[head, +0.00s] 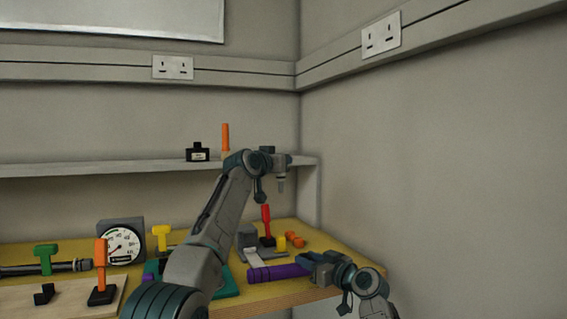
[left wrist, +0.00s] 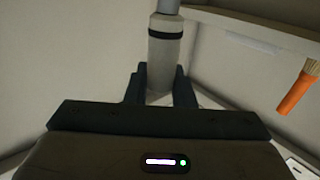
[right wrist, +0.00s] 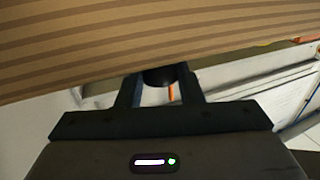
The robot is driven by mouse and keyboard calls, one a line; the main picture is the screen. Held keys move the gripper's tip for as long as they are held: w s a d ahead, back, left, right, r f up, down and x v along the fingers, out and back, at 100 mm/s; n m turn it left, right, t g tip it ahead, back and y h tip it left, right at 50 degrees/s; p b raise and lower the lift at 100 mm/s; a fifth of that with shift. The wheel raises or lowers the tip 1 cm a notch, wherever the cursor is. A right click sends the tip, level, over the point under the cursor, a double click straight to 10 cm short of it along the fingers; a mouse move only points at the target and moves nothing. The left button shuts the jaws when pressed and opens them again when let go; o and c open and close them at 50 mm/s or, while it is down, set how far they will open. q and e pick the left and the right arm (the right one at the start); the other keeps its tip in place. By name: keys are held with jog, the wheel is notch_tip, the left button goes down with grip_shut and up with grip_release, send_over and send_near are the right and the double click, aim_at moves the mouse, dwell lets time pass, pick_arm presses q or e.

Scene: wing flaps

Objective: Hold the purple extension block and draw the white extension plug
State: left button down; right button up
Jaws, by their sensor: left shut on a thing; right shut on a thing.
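The purple extension block (head: 274,273) is a long bar lying near the table's right front edge. My right gripper (head: 310,262) is shut on its right end; the right wrist view shows only a dark round end (right wrist: 158,77) between the fingers. My left gripper (head: 280,173) is raised above the table, at about shelf height. It is shut on a whitish cylinder with a black band (left wrist: 165,50), which looks like the white extension plug. In the head view it shows as a small pale piece (head: 281,186) hanging below the gripper, apart from the purple block.
A grey-white item (head: 258,254) lies just behind the purple block. A red-handled tool (head: 266,220) and orange pieces (head: 295,239) stand further back. A dial gauge (head: 122,244) is at the left.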

jog(key=o, duration=1.1)
